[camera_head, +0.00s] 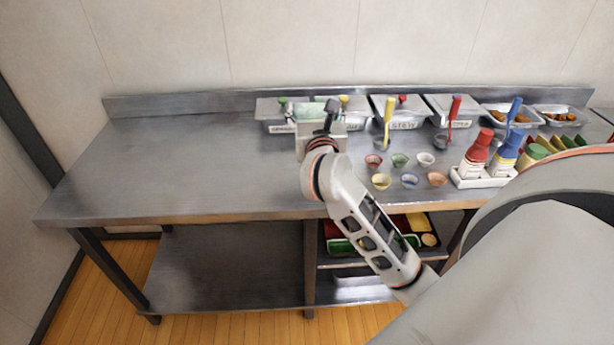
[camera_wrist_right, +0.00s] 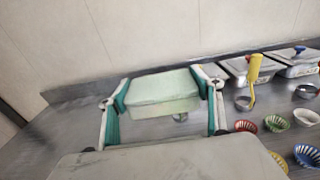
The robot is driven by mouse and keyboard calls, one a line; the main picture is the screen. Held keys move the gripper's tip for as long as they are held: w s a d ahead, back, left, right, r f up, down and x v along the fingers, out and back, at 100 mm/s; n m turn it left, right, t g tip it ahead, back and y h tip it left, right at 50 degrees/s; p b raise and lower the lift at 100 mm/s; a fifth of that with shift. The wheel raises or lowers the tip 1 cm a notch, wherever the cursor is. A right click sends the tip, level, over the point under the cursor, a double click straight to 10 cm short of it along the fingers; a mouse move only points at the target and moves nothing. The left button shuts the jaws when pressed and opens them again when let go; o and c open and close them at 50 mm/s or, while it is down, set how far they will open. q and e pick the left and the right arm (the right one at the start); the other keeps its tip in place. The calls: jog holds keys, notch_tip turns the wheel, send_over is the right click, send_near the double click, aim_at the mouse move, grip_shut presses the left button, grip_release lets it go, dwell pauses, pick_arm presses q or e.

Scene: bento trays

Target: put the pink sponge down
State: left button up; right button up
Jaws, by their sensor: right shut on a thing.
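My right gripper (camera_head: 322,117) is over the back middle of the steel counter (camera_head: 190,165). In the right wrist view its green-padded fingers (camera_wrist_right: 163,98) are shut on a pale green block (camera_wrist_right: 165,88), held between them. The block (camera_head: 308,110) also shows in the head view, partly hidden by the gripper. I see no pink sponge in either view; the held block looks green, not pink. I cannot tell how high it is above the counter. My left gripper is not in view.
Lidded steel containers (camera_head: 272,110) line the back of the counter. Several small coloured cups (camera_head: 381,181) stand right of my gripper. A white caddy (camera_head: 484,180) holds red and blue bottles. The counter's left half is clear. A lower shelf (camera_head: 230,265) has free room.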

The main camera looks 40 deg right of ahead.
notch_tip(320, 180, down, 14)
jog(key=b, duration=0.3)
jog(key=shift+f, duration=0.5)
notch_tip(320, 180, down, 4)
jog(key=shift+f+b, duration=0.1)
jog(key=shift+b, duration=0.7)
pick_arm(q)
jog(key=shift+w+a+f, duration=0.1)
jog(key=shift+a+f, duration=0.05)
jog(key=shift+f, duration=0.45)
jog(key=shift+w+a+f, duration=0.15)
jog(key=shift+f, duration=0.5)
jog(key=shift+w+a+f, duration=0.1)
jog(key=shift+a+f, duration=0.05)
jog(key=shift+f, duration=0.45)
pick_arm(e)
jog(key=shift+f, duration=0.15)
jog(key=o, duration=0.7)
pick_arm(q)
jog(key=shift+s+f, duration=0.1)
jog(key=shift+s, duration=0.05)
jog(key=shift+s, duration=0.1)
